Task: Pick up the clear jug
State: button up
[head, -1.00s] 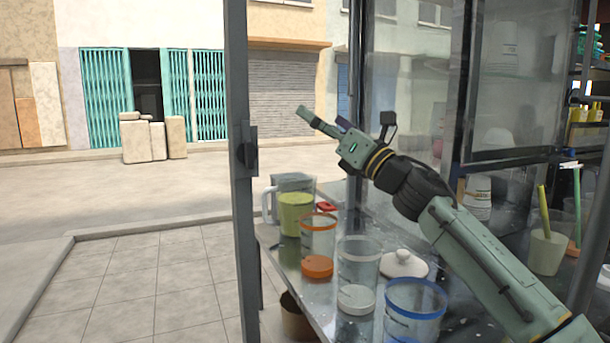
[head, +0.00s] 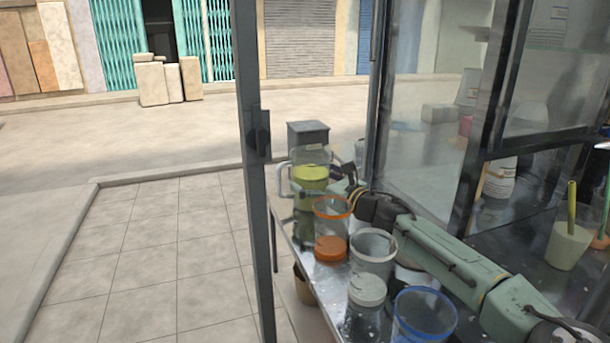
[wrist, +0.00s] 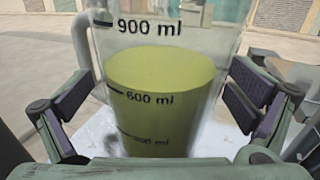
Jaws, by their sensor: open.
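The clear jug (head: 311,173) holds yellow-green liquid and stands upright at the far end of the metal counter, its handle on the left. In the wrist view the jug (wrist: 158,120) fills the middle, with 900 ml and 600 ml marks on its wall. My gripper (wrist: 158,100) is open, one finger on each side of the jug, with visible gaps. In the head view my gripper (head: 335,178) is at the jug's right side, its fingers partly hidden by the jug and the orange-rimmed container.
A dark metal post (head: 254,200) rises at the left. A glass panel (head: 425,140) stands to the right.

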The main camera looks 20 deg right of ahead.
jog(key=shift+x, duration=0.9)
jog(key=shift+r, duration=0.1)
jog(key=c, duration=1.9)
jog(key=shift+r, duration=0.15)
jog(key=shift+c, duration=0.2)
